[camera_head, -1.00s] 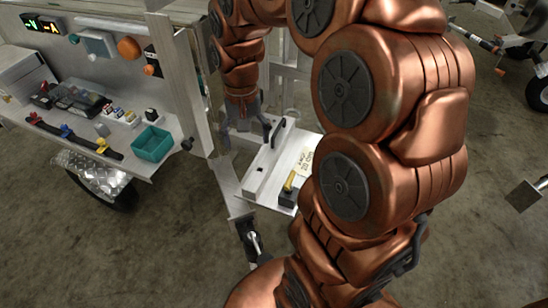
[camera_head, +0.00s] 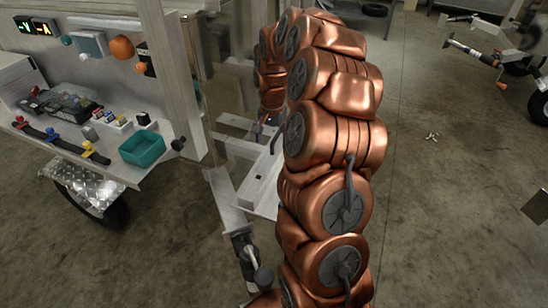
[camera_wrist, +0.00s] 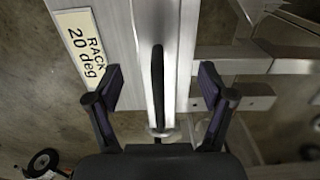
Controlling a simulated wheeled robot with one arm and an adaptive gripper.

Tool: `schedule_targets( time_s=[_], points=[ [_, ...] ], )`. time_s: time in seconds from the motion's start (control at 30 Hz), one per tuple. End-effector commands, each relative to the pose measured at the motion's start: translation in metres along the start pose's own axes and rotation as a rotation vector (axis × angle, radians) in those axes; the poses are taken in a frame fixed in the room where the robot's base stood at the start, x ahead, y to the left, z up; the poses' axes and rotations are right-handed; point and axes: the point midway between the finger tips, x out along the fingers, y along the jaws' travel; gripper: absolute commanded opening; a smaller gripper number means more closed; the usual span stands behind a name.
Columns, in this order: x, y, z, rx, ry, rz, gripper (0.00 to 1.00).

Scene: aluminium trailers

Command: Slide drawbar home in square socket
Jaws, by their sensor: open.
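My gripper (camera_wrist: 162,88) is open in the wrist view, with its two dark fingers wide apart. A black bar handle (camera_wrist: 157,85) on a pale aluminium beam shows between the fingers, with gaps on both sides; its depth relative to the fingertips is unclear. In the head view my arm hides most of the gripper. A long aluminium bar (camera_head: 226,190) with a dark coupling end (camera_head: 243,245) reaches forward from the trailer; I cannot tell whether it is the drawbar. Square-section tubes (camera_wrist: 240,103) show at the right of the wrist view. I cannot identify the square socket.
A plate reading "RACK 20 deg" (camera_wrist: 82,48) is left of the handle. At left in the head view, a trailer shelf (camera_head: 100,172) holds a teal bin (camera_head: 142,148) and small parts. An upright post (camera_head: 182,90) stands beside my arm. The floor at right is mostly clear.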

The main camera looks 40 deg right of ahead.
Motion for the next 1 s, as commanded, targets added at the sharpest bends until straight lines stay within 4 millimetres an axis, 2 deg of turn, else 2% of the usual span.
schedule_targets(
  time_s=[0.17,0.5,0.77,1.0],
  points=[
    [0.011,0.0,-0.002,0.0,0.001,-0.001,0.81],
    [0.053,0.003,-0.006,0.0,-0.001,0.0,0.81],
    [0.055,0.003,-0.006,-0.001,0.001,-0.001,0.81],
    [0.055,0.003,-0.006,-0.001,0.0,-0.001,0.56]
  ],
)
